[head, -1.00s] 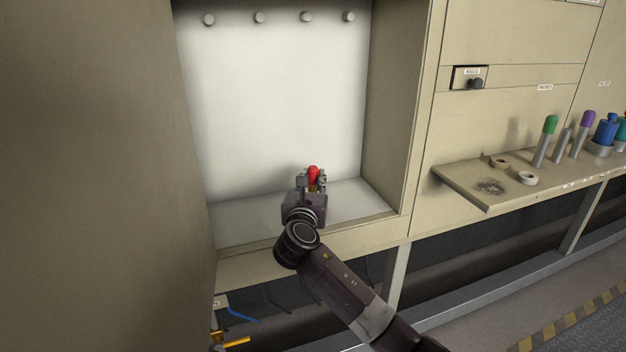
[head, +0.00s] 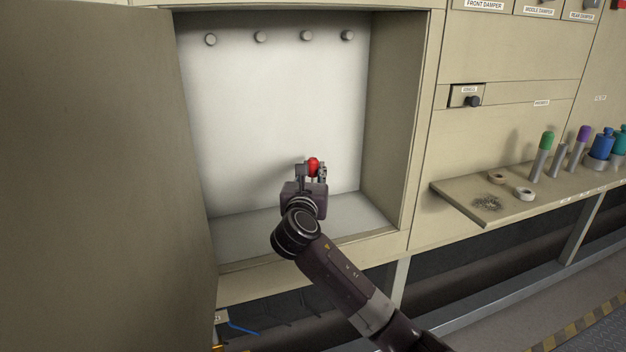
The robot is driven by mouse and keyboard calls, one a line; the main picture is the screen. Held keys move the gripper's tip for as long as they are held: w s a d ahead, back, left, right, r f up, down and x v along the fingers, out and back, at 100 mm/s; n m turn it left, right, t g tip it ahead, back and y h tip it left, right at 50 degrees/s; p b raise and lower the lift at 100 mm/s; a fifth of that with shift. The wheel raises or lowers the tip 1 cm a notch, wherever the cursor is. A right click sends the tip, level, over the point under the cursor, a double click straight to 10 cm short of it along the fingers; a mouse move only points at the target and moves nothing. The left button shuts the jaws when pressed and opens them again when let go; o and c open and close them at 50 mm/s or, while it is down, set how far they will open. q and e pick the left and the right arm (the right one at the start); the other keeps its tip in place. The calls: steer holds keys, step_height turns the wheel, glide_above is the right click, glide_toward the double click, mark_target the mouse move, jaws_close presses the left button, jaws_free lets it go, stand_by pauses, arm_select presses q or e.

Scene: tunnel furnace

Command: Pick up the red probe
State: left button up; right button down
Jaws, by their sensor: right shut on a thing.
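The red probe (head: 313,166) shows as a rounded red top between the fingers of my right gripper (head: 312,174), inside the open white cabinet. The right gripper is shut on it. The gripper body hides the lower part of the probe, so I cannot see its bottom end or whether it touches the cabinet floor (head: 365,211). My left gripper is not in view.
The cabinet's open door (head: 90,180) fills the left side. Several pegs (head: 306,36) line the top of the cabinet's back wall. A shelf (head: 470,207) at right holds a green-topped probe (head: 541,155), a purple-topped probe (head: 578,148), rings and blue containers (head: 601,144).

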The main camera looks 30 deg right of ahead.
step_height(320, 180, up, 11)
steer(key=p, duration=0.2)
steer(key=shift+r+p, duration=0.15)
steer(key=shift+p, duration=0.15)
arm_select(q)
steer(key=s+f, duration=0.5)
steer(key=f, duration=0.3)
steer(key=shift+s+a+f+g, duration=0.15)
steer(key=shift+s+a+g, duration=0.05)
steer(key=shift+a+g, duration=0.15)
arm_select(e)
steer(key=shift+r+p, duration=0.25)
steer(key=shift+p, duration=0.1)
steer(key=shift+r+p, duration=0.45)
steer(key=shift+p, duration=0.2)
arm_select(q)
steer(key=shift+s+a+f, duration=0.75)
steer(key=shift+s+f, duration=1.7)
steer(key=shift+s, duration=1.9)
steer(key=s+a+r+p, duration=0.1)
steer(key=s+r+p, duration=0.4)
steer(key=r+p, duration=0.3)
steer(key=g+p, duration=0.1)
steer(key=p, duration=0.2)
arm_select(e)
step_height(320, 180, up, 9)
steer(key=shift+f, duration=0.2)
